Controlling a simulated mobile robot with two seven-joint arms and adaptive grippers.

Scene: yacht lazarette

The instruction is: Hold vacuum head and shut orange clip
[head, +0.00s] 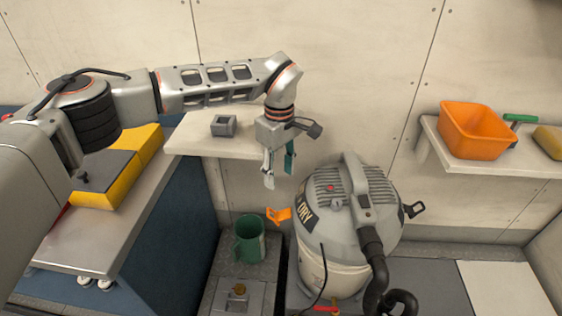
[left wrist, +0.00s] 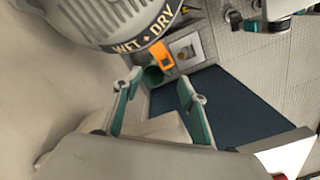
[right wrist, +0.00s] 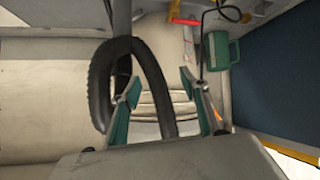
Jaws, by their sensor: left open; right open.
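The grey vacuum head (head: 335,200) sits on a cream tank on the floor, marked "WET + DRY", with a handle on top and a black hose in front. The orange clip (head: 279,215) sticks out from its left side; it also shows in the left wrist view (left wrist: 161,55). A dark clip (head: 413,209) sticks out on the right side. My left gripper (head: 279,172) is open and empty, pointing down above and left of the orange clip, apart from it. My right gripper (right wrist: 157,85) is open in its wrist view, with the black hose (right wrist: 155,80) seen between and beyond its fingers.
A green mug (head: 250,240) stands left of the vacuum. A shelf with a small grey block (head: 224,126) is behind my left gripper. An orange bin (head: 474,130) sits on the right shelf (head: 440,150). A metal-topped bench (head: 100,245) with yellow boxes is at left.

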